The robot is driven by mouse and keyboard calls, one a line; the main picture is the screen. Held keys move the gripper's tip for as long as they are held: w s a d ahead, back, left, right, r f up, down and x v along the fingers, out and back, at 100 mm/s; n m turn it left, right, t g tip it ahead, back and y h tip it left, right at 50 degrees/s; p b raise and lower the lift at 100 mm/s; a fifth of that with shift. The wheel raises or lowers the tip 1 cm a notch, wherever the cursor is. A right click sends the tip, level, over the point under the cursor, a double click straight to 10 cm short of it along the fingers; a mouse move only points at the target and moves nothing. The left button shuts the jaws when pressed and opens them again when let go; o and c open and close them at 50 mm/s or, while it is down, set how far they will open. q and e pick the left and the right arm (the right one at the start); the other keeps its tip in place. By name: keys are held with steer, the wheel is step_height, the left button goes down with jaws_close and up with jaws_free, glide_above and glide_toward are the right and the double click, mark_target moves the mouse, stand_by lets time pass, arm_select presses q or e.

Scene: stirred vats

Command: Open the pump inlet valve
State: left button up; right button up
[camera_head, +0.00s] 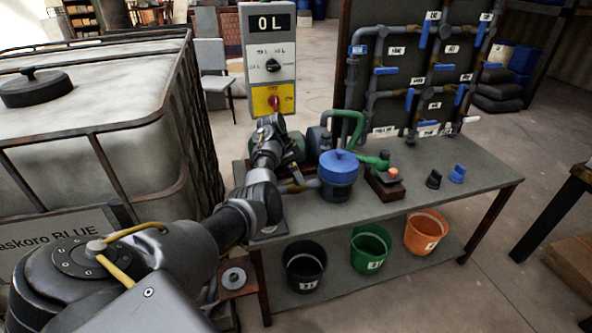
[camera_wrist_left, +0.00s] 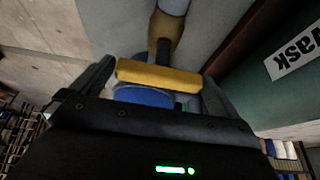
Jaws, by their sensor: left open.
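A yellow bar-shaped handle (camera_wrist_left: 158,76), which looks like the valve's handle, lies between the open fingers of my left gripper (camera_wrist_left: 157,82) in the left wrist view. Its ends come close to both fingers; I cannot tell whether they touch. A dark stem and a brass fitting (camera_wrist_left: 165,32) are beyond it, and a blue round part (camera_wrist_left: 145,97) shows below it. In the head view my left gripper (camera_head: 283,152) is over the bench's left end, beside the blue-lidded pot (camera_head: 338,168) and a brass pipe (camera_head: 299,187). The yellow handle is not distinguishable there. My right gripper is not in view.
A large caged tank (camera_head: 95,140) stands close on the left. A pipe panel (camera_head: 420,70) and a control box (camera_head: 268,55) stand behind. Black, green and orange buckets stand on the lower shelf.

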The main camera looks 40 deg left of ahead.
arm_select(q)
steer(key=shift+w+d+f, duration=0.1)
steer(key=shift+w+f, duration=0.05)
steer(key=shift+f, duration=0.4)
